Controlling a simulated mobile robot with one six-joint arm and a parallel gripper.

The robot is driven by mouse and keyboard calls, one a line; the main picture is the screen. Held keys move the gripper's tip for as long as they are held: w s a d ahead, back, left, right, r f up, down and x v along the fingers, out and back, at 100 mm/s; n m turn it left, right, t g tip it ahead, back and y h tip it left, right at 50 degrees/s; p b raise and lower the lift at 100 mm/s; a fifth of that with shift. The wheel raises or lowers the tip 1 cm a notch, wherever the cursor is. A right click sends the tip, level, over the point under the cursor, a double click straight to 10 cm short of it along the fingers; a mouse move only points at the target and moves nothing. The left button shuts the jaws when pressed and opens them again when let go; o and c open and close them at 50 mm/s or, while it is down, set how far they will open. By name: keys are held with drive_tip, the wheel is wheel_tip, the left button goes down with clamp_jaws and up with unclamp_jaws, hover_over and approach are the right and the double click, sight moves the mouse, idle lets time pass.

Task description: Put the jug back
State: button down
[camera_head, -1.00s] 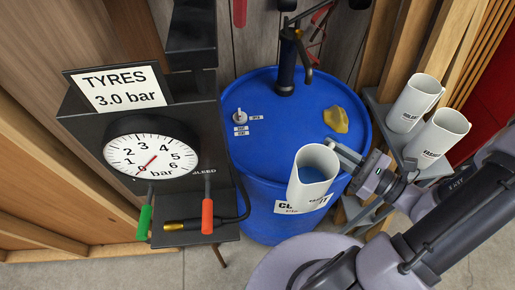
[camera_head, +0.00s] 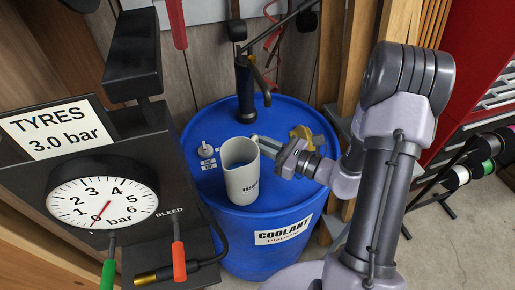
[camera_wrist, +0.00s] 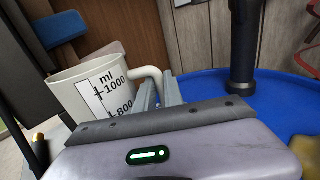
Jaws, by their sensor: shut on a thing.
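My gripper (camera_head: 266,145) is shut on the jug's handle, from the right. In the wrist view the jug (camera_wrist: 78,100) shows a ml scale with 1000 and 800, and its handle (camera_wrist: 152,73) runs to my gripper's fingers (camera_wrist: 158,92). The lower jug is hidden there.
The drum carries a black pump (camera_head: 245,90), a small grey fitting (camera_head: 206,150) and a yellow lump (camera_head: 301,132). The tyre gauge stand (camera_head: 103,200) is close on the left. Spools (camera_head: 457,178) and a red cabinet (camera_head: 480,75) are at right.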

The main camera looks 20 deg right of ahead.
drive_tip(key=shift+f, duration=0.75)
drive_tip(key=shift+f, duration=0.1)
drive_tip(key=c, duration=1.5)
unclamp_jaws()
drive_tip(key=shift+o, duration=0.2)
